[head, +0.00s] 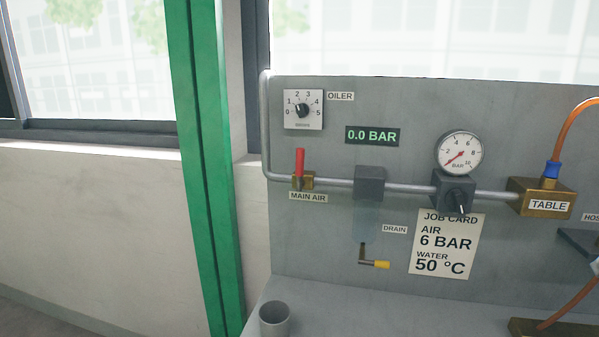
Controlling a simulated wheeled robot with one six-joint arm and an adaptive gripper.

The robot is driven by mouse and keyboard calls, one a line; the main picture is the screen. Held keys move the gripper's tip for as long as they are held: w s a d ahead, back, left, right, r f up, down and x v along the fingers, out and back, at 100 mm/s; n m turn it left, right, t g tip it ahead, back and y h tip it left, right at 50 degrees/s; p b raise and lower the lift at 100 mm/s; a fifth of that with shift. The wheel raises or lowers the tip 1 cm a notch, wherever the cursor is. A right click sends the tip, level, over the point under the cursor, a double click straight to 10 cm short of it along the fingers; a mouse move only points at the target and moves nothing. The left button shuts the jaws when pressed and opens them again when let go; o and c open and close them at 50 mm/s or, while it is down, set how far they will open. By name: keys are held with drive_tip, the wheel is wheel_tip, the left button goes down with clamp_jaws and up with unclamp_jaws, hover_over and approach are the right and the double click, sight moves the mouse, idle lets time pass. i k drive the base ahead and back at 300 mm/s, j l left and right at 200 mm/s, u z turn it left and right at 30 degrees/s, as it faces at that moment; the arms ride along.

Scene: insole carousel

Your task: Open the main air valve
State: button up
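The main air valve (302,180) is a small brass body on the grey pipe, above the "MAIN AIR" label (308,197). Its red lever (300,162) stands upright, crosswise to the level pipe. The digital readout (372,136) shows 0.0 BAR. The round gauge (460,154) has its red needle pointing to the lower left, near zero. My gripper is not in the head view.
On the panel (420,105) are the oiler dial (303,109), a drain with a yellow-tipped handle (375,264), a job card (446,246) and the brass TABLE block (540,197). A grey cup (274,319) stands below. A green post (205,170) rises left of the panel.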

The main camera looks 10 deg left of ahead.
sight(300, 152)
drive_tip(key=k, duration=0.15)
drive_tip(key=k+u, duration=0.35)
drive_tip(key=k+j+u, duration=0.1)
drive_tip(key=u, duration=0.2)
drive_tip(key=l+u, duration=0.95)
drive_tip(key=u, duration=0.15)
drive_tip(key=k+j, duration=0.05)
